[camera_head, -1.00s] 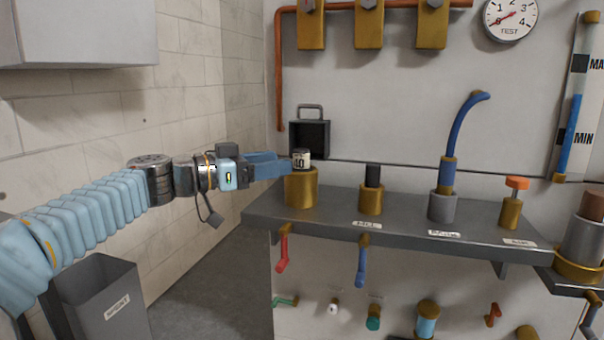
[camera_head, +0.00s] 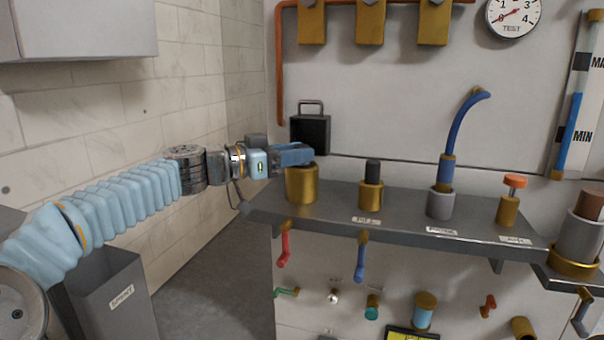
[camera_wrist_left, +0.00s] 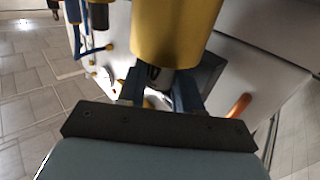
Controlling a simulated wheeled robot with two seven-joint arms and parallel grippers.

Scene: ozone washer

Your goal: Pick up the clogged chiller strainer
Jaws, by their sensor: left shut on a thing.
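The strainer, a small pale cylinder with a dark marking, sits at the mouth of the leftmost brass cup (camera_head: 301,184) on the shelf. My left gripper (camera_head: 308,156) is level with the cup's mouth and hides the strainer in the head view. In the left wrist view the strainer (camera_wrist_left: 155,74) shows partly between the two blue fingers of the left gripper (camera_wrist_left: 160,88), beside the brass cup (camera_wrist_left: 175,30). The left gripper is shut on it. I cannot tell whether it has lifted out of the cup. My right gripper is not in view.
The grey shelf (camera_head: 400,226) also holds a black-topped brass fitting (camera_head: 371,184), a blue hose fitting (camera_head: 446,170) and an orange-knobbed valve (camera_head: 509,200). A dark handled box (camera_head: 311,134) is on the wall behind. A grey labelled bin (camera_head: 122,296) stands lower left.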

